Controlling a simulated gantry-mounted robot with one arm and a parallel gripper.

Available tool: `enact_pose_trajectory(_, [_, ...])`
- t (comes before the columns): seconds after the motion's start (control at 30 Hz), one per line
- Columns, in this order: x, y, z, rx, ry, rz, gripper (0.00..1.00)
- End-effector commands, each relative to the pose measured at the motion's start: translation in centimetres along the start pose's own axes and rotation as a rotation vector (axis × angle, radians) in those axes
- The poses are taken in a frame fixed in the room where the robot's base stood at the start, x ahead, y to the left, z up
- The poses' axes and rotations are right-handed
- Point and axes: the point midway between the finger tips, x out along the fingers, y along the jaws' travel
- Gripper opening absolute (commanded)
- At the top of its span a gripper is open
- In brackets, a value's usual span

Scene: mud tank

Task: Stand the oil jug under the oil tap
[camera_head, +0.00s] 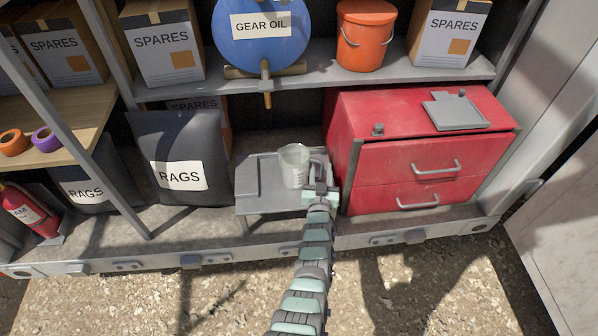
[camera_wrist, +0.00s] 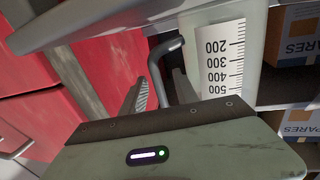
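The oil jug (camera_head: 294,166) is a clear, upright measuring jug with a handle on its right. It stands on a low grey stand (camera_head: 262,178). Its graduated scale and handle show close up in the wrist view (camera_wrist: 220,60). The oil tap (camera_head: 267,88) hangs below the blue gear oil drum (camera_head: 262,45), above and slightly left of the jug. My gripper (camera_head: 318,186) is at the handle side of the jug. In the wrist view its two fingers (camera_wrist: 160,92) are apart, with the handle between them and gaps visible.
A red drawer cabinet (camera_head: 432,155) stands close to the right of the stand. A rags bag (camera_head: 180,150) is at the left. The shelf (camera_head: 330,78) above carries an orange bucket (camera_head: 365,35) and spares boxes. The stand is bare left of the jug.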

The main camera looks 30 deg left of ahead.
Motion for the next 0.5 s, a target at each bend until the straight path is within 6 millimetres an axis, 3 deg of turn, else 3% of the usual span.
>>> enact_pose_trajectory(0.13, [-0.06, 0.02, 0.04, 0.0, -0.001, 0.0, 0.34])
enact_pose_trajectory(0.5, [-0.08, 0.03, 0.07, 0.0, -0.002, 0.0, 0.04])
